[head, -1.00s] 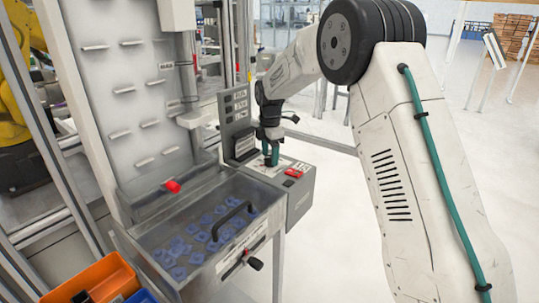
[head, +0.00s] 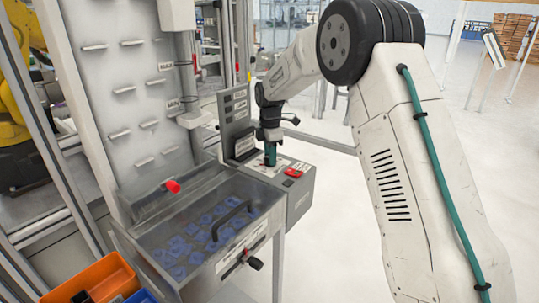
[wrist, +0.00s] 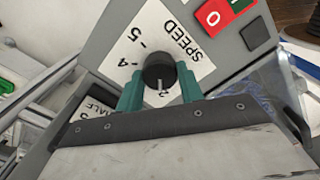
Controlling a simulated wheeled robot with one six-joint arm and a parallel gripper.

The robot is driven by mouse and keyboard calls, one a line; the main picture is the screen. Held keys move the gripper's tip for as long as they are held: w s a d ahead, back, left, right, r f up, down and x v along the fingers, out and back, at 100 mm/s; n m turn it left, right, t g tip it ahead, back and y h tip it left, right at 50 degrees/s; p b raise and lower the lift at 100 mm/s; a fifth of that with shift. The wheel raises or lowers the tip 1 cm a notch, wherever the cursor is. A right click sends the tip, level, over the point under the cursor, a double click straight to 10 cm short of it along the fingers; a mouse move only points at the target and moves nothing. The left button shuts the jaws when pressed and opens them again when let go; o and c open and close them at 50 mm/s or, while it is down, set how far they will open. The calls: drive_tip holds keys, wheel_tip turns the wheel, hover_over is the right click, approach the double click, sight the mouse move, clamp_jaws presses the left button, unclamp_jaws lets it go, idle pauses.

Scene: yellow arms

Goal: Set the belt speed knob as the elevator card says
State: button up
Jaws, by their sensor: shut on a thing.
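The black belt speed knob (wrist: 159,70) sits on a white SPEED label (wrist: 183,42) in the wrist view. My gripper (wrist: 160,88) has its teal fingers on both sides of the knob, shut on it. The knob's white mark points down in the picture, toward a digit partly hidden by the gripper. The 4 and 5 show on the label's left; the lower digits are hidden or unclear. In the head view my gripper (head: 270,157) is on the control box (head: 300,195). Small labels (head: 240,105) stand on the upright plate behind it; their text is too small to read.
A red O switch (wrist: 212,17) with a green part beside it lies close to the knob. The clear-lidded hopper (head: 200,225) with blue parts and a black handle stands left of the box. An orange bin (head: 95,280) is at the front left.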

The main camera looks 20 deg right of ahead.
drive_tip(key=m, duration=1)
drive_tip(key=shift+m, duration=0.3)
drive_tip(key=m, duration=0.3)
drive_tip(key=shift+m, duration=0.3)
drive_tip(key=m, duration=0.3)
drive_tip(key=shift+m, duration=0.3)
drive_tip(key=m, duration=0.3)
drive_tip(key=shift+m, duration=0.4)
drive_tip(key=m, duration=0.3)
drive_tip(key=shift+s+m, duration=0.1)
drive_tip(key=shift+m, duration=1.9)
